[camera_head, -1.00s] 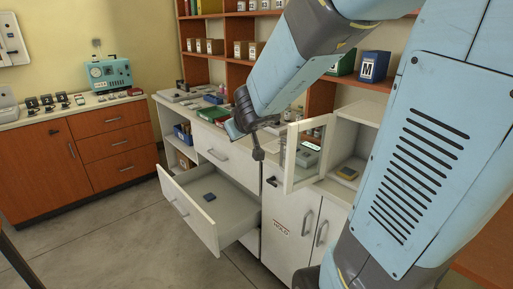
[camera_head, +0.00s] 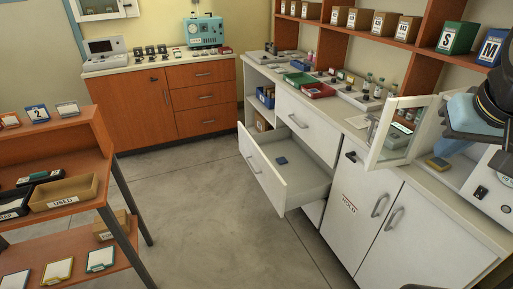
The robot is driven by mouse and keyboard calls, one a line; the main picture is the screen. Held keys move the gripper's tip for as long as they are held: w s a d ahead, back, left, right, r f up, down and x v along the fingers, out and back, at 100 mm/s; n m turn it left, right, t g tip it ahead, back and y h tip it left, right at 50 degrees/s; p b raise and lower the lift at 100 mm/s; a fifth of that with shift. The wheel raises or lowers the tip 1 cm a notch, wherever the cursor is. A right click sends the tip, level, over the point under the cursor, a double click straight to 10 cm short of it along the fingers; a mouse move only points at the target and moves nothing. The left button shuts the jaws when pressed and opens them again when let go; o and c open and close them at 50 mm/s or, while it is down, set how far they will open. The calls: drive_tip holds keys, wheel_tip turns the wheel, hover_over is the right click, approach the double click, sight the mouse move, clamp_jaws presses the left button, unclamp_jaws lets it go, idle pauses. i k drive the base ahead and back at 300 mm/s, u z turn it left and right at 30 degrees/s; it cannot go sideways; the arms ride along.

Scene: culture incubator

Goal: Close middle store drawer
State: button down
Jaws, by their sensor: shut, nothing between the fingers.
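The store drawer (camera_head: 262,172) in the white cabinet under the back counter is pulled well out. It has a white front with a bar handle (camera_head: 253,165), and a small dark blue item (camera_head: 282,160) lies on its floor. A shut white drawer (camera_head: 308,124) is directly above it. What lies below the open drawer is mostly hidden. Only a blue and black part of my arm shows at the right edge, in front of the counter. My gripper's fingers are out of view, and nothing of mine touches the drawer.
White cupboard doors (camera_head: 367,205), one labelled HOLD, are right of the drawer. A small glazed door (camera_head: 396,133) stands open above the counter. An orange shelf rack (camera_head: 62,150) with a USED bin (camera_head: 64,192) stands at left. The grey floor (camera_head: 200,190) before the drawer is clear.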

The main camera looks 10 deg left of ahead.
sight(306, 178)
drive_tip(key=u, duration=0.5)
drive_tip(key=k, duration=1.05)
drive_tip(key=u, duration=0.75)
drive_tip(key=i, duration=1.95)
drive_tip(key=z, duration=0.7)
